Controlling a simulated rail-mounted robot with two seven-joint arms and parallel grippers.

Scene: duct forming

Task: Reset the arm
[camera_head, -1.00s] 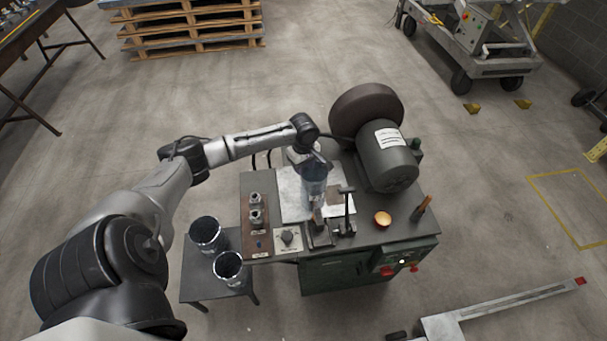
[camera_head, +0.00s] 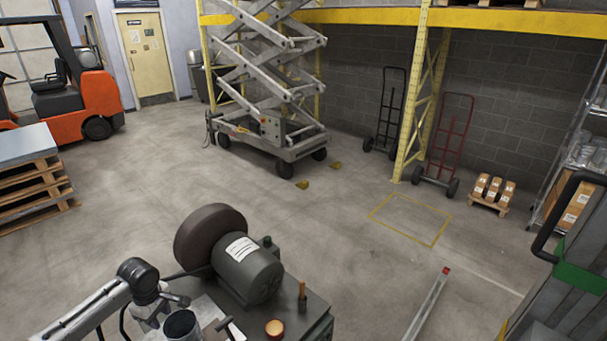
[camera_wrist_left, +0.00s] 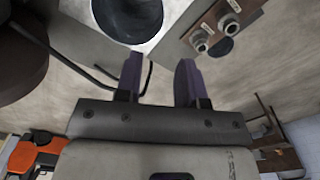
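My left arm comes in at the lower left of the head view. Its gripper (camera_head: 158,308) is above the workbench, beside a metal duct piece (camera_head: 182,326) with an open round top. In the left wrist view the two fingers of my left gripper (camera_wrist_left: 160,82) stand apart with nothing between them. A round duct opening (camera_wrist_left: 125,18) shows beyond the fingers, apparently behind the left finger. The lower bench is cut off in the head view. My right gripper is in no view.
A grinder-like machine with a grey motor (camera_head: 247,272) stands on the bench (camera_head: 308,306), close right of the arm. A copper-coloured cup (camera_head: 275,328) is at the bench's right. A brown plate with fittings (camera_wrist_left: 215,30) shows in the wrist view. Open floor lies beyond.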

